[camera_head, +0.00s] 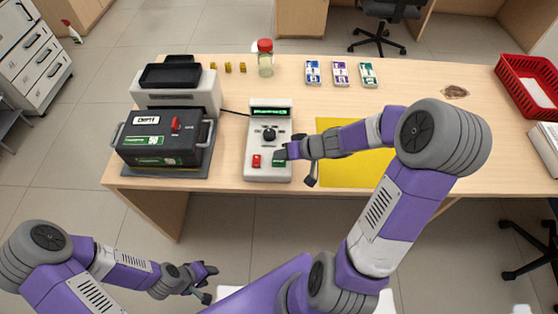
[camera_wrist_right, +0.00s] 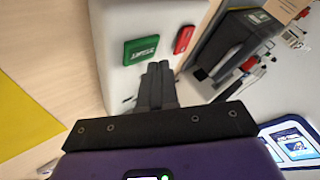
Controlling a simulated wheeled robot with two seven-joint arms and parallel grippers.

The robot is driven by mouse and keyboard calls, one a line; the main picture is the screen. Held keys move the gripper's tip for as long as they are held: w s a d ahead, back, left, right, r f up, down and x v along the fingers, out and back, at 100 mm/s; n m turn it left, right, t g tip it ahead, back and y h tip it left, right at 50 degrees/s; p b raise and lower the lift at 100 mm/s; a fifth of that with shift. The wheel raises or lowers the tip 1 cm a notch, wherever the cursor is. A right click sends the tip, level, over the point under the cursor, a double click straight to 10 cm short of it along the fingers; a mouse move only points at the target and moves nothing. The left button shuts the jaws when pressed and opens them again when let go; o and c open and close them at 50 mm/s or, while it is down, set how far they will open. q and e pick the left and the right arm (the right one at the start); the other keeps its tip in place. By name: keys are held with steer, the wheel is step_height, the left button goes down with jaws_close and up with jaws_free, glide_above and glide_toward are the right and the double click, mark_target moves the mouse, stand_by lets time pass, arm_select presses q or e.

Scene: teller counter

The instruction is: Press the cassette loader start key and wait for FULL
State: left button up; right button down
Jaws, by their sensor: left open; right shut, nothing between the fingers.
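The white control unit (camera_head: 283,176) stands on the counter with a green-lit display (camera_head: 269,112) whose text is too small to read, a black knob (camera_head: 269,134), a red key (camera_head: 256,161) and a green key (camera_head: 279,162). In the right wrist view the green key (camera_wrist_right: 141,50) reads START. My right gripper (camera_head: 281,154) is shut and empty, its tips (camera_wrist_right: 158,68) right by the green key; I cannot tell whether they touch. The dark cassette loader (camera_head: 160,142) at left carries an EMPTY label (camera_head: 146,121). My left gripper (camera_head: 212,283) is open and empty, low before the counter.
A grey machine with a black tray (camera_head: 171,76) stands behind the loader. A red-lidded jar (camera_head: 265,60), several yellow bits and banded packs (camera_head: 340,74) line the back. A yellow mat (camera_head: 350,173) lies right of the unit, under my right arm. A red basket (camera_head: 519,80) is far right.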

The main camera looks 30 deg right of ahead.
mark_target(282, 162)
stand_by(0.8)
steer(key=shift+f+b, duration=0.4)
steer(key=shift+b, duration=0.4)
steer(key=shift+f+b, duration=0.5)
steer(key=shift+b, duration=0.2)
stand_by(0.4)
steer(key=shift+r, duration=0.1)
steer(key=shift+r+p, duration=0.55)
steer(key=shift+r, duration=0.25)
steer(key=shift+r+p, duration=1.75)
steer(key=shift+r, duration=0.8)
steer(key=shift+f, duration=0.1)
